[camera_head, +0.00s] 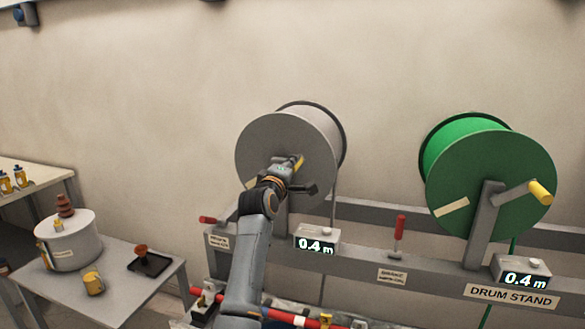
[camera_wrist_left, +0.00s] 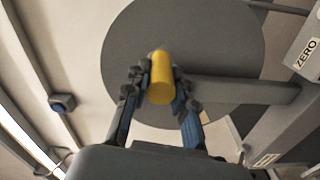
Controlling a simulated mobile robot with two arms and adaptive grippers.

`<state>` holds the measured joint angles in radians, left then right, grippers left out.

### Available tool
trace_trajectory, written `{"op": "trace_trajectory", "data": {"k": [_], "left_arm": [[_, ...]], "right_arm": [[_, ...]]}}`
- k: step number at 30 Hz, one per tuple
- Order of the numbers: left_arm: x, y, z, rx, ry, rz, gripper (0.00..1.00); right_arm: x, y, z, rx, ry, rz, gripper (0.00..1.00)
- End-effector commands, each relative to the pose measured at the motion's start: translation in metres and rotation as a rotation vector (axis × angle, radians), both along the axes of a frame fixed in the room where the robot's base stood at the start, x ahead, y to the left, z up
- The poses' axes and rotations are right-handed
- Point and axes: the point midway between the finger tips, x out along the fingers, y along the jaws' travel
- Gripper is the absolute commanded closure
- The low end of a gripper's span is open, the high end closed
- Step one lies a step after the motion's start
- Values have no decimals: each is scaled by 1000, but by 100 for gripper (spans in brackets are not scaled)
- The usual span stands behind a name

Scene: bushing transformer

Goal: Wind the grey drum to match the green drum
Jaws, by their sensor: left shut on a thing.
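The grey drum (camera_head: 262,150) hangs on the left of the drum stand (camera_head: 365,259); its flange also fills much of the left wrist view (camera_wrist_left: 225,45). My left gripper (camera_head: 290,168) is in front of it, shut on the yellow crank handle (camera_wrist_left: 161,76). Most of the crank is hidden by the gripper in the head view. The green drum (camera_head: 485,180) is on the right, its yellow handle (camera_head: 540,192) pointing right and up. The grey drum's counter (camera_head: 316,245) reads 0.4 m. The green drum's counter (camera_head: 522,278) also reads 0.4 m. My right gripper is not in view.
A red-handled lever (camera_head: 399,228) stands upright between the drums, and another red handle (camera_head: 208,220) lies lower left. A side table (camera_head: 125,290) at left holds a grey-white canister (camera_head: 75,247), a yellow mug (camera_head: 93,284) and a dark tray (camera_head: 157,266).

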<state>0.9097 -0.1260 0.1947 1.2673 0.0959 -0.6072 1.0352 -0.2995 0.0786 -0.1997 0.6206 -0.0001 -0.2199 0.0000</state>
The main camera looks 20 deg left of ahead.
Motion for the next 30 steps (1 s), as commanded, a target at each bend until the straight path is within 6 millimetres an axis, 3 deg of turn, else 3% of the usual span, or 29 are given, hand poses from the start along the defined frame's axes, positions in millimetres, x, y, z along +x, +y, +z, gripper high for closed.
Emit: {"op": "trace_trajectory", "data": {"k": [5, 6, 9, 22, 30], "left_arm": [[-1, 2, 7, 3, -14, 4, 100], [-1, 2, 7, 3, -14, 4, 69], [0, 2, 6, 2, -12, 3, 52], [-7, 0, 1, 0, -3, 0, 52], [-50, 2, 1, -1, -6, 2, 52]], "right_arm": [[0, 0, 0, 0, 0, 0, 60], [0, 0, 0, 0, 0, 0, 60], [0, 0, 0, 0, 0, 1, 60], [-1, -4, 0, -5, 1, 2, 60], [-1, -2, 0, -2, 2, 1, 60]]}}
